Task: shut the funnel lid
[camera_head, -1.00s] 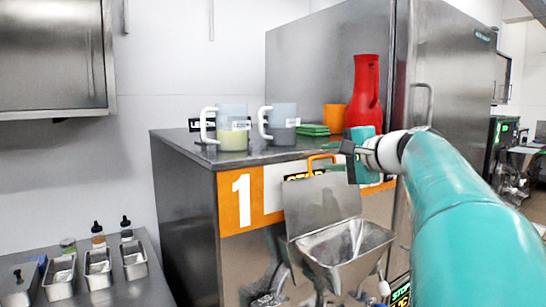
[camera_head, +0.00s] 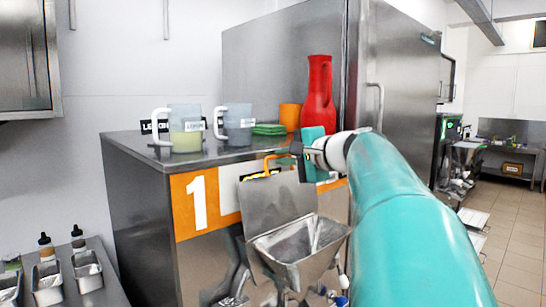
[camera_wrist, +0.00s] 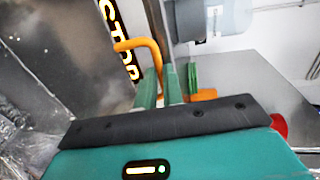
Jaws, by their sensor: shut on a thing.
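The steel funnel (camera_head: 335,240) sticks out from the front of the machine marked 1, its mouth open. Its flat steel lid (camera_head: 270,207) stands raised at the back of the funnel, leaning against the machine front. The lid's orange handle (camera_head: 268,163) is at its top edge. My gripper (camera_head: 296,150) is at that handle. In the wrist view the orange handle (camera_wrist: 140,44) runs in to my gripper's green fingers (camera_wrist: 160,88), which are shut on it. The wrist view also shows the lid's steel plate (camera_wrist: 85,50) at the left. The fingertips are partly hidden in the head view.
On the machine top stand two pitchers (camera_head: 185,128) (camera_head: 236,124), a green stack (camera_head: 268,129), an orange cup (camera_head: 290,116) and a red bottle (camera_head: 318,95). A tall steel cabinet (camera_head: 275,60) stands behind. Open floor (camera_head: 510,225) lies at the right.

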